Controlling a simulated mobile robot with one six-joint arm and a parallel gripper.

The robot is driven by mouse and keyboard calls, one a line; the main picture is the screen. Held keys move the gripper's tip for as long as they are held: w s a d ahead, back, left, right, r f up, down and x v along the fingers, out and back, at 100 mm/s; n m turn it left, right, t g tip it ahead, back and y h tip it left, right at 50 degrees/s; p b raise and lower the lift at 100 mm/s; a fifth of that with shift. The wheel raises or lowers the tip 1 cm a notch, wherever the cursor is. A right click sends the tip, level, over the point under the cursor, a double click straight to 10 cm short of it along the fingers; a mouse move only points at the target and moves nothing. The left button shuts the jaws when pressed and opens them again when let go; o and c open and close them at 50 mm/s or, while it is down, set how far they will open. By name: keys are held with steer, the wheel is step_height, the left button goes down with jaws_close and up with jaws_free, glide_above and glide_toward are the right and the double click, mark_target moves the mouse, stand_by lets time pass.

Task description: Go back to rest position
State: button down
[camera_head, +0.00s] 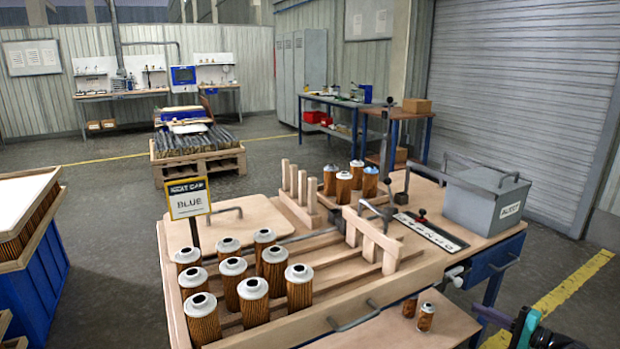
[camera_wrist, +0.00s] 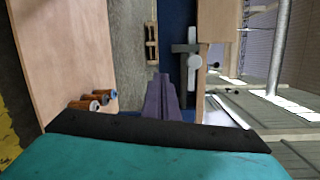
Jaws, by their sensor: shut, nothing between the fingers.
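My gripper (camera_wrist: 161,82) is shut and empty, with its purple fingers together in the middle of the wrist view. In the head view, part of my arm's end shows at the bottom right corner, beside the workbench and apart from the cartridges. Several white-capped filter cartridges (camera_head: 253,301) stand upright in the slotted wooden tray (camera_head: 345,322) at the front left of the bench. Small cartridges (camera_head: 426,318) are on a board at the front right and show at the left of the wrist view (camera_wrist: 95,103).
A grey lidded box (camera_head: 484,205) and a black-and-white labelled strip (camera_head: 430,230) are on the bench's right. A blue bin (camera_head: 35,265) is at the far left. Open floor lies right of the bench.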

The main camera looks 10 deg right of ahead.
steer(key=w+a+f+n+g+y+p, duration=0.1)
steer(key=a+f+g, duration=0.3)
steer(key=a, duration=0.5)
steer(key=w+a+f+n+g+p, duration=0.1)
steer(key=a+f+p, duration=0.1)
steer(key=a+f, duration=0.55)
steer(key=w+a+f+n+g+y+p, duration=0.1)
steer(key=a+f+g, duration=0.2)
steer(key=a, duration=0.7)
steer(key=s+a+f+n+g+h+p, duration=0.1)
steer(key=s+a+f+n+g+p, duration=0.2)
steer(key=a, duration=0.5)
steer(key=s+a+f+g+p, duration=0.1)
steer(key=s+a+f+g, duration=0.3)
steer(key=a, duration=0.3)
steer(key=s+a+f+n+g+h+p, duration=0.2)
steer(key=s+a+n+h+p, duration=0.1)
steer(key=s, duration=0.8)
steer(key=s+a+f+n+g+h+p, duration=0.2)
steer(key=s+a+n+h, duration=0.3)
steer(key=s, duration=0.6)
steer(key=shift+s+a+n+g+p, duration=0.25)
steer(key=shift+a+n+g+p, duration=0.35)
steer(key=shift+g, duration=0.2)
